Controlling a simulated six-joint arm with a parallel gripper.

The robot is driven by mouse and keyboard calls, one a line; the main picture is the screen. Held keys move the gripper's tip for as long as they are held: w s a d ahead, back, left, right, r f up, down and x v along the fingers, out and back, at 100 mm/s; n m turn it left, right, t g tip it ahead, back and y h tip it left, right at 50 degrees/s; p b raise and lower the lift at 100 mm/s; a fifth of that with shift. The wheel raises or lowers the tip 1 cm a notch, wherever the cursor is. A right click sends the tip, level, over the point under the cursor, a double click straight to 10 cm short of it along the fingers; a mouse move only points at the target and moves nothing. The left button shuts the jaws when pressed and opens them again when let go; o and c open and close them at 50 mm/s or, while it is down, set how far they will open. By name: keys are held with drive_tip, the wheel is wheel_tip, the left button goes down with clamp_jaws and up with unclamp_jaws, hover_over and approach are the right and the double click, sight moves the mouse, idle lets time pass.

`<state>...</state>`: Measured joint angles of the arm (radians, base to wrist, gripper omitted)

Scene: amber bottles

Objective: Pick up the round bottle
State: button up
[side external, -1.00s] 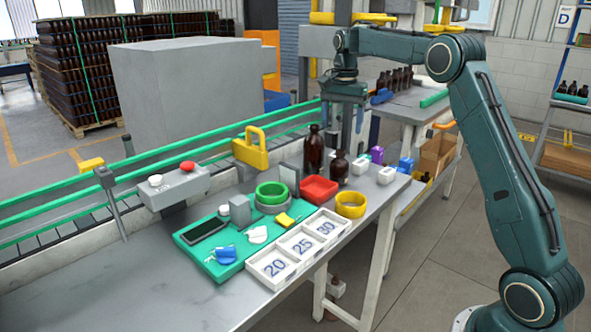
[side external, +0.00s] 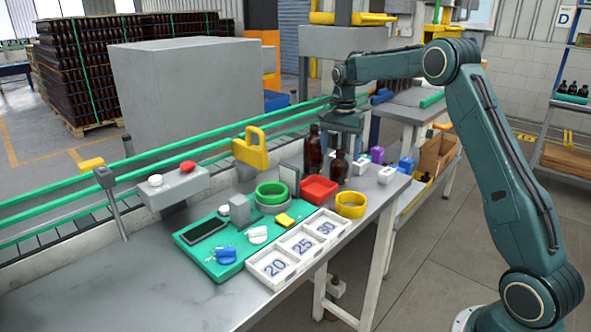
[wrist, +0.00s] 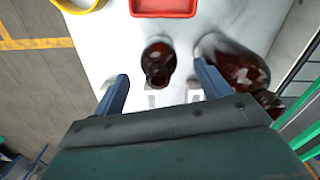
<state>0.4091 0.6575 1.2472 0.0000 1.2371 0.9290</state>
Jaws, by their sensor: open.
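The round bottle (side external: 339,169), short, dark brown with a narrow neck, stands upright near the back of the table. In the wrist view the round bottle (wrist: 158,57) shows from above between the two blue fingers. My gripper (side external: 342,148) is lowered over it, fingers pointing down and open; it also shows in the wrist view (wrist: 161,76). I cannot tell whether a finger touches the glass. A taller brown bottle (side external: 313,155) stands just left of it. In the wrist view that taller bottle (wrist: 238,72) is right beside the right finger.
A red tray (side external: 319,190) and a yellow ring (side external: 351,205) sit in front of the bottles. Small purple (side external: 377,155) and blue (side external: 406,164) blocks lie to the right. A conveyor with green rails (side external: 70,199) runs behind. The table's front left is clear.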

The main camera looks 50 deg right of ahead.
sight(340, 160)
drive_tip(key=shift+s+f, duration=0.1)
drive_tip(key=shift+f, duration=2.1)
drive_tip(key=c, duration=1.1)
drive_tip(key=shift+r, duration=0.2)
wheel_tip(340, 160, up, 20)
drive_tip(key=shift+f, duration=0.2)
drive_tip(key=shift+a, duration=0.15)
